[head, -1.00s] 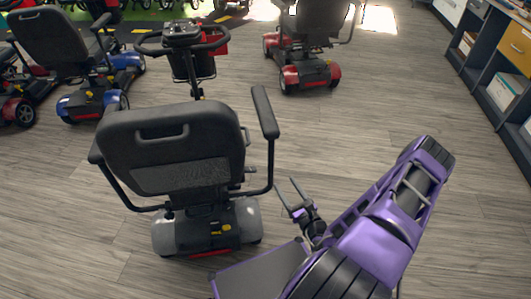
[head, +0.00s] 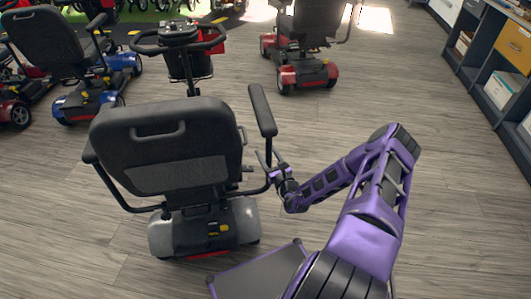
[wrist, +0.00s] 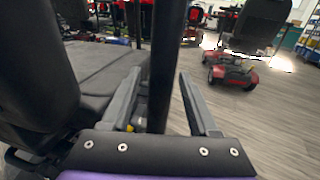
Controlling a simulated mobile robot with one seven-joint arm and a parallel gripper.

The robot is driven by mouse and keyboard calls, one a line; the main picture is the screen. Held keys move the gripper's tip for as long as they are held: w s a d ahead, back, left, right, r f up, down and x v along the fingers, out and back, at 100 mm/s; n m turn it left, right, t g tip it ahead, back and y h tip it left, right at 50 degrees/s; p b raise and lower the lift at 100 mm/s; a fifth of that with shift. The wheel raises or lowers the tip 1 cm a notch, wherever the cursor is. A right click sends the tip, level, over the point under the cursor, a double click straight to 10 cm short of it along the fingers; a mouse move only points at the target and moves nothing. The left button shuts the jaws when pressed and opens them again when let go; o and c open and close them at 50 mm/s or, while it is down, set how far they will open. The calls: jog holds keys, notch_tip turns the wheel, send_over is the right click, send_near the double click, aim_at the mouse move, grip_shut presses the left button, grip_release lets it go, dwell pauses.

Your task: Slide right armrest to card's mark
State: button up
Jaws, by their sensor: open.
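The right armrest (head: 263,111) is a long black pad on the right side of the near scooter's black seat (head: 165,145). Its thin black tube bends down and in towards the seat base. My gripper (head: 267,157) is just below the pad, at this tube. In the wrist view, the dark upright tube (wrist: 165,60) stands between the two grey fingers of my gripper (wrist: 160,74), with a gap clear on the right side. The fingers are open. I cannot make out a card or its mark in either view.
The scooter's grey rear body (head: 205,225) is below the seat. A red scooter (head: 303,50) stands ahead and a blue one (head: 90,85) at the left. Shelves (head: 500,65) line the right wall. The wood floor (head: 330,130) between is clear.

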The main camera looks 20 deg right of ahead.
jog(key=shift+w, duration=0.8)
grip_shut()
dwell(0.9)
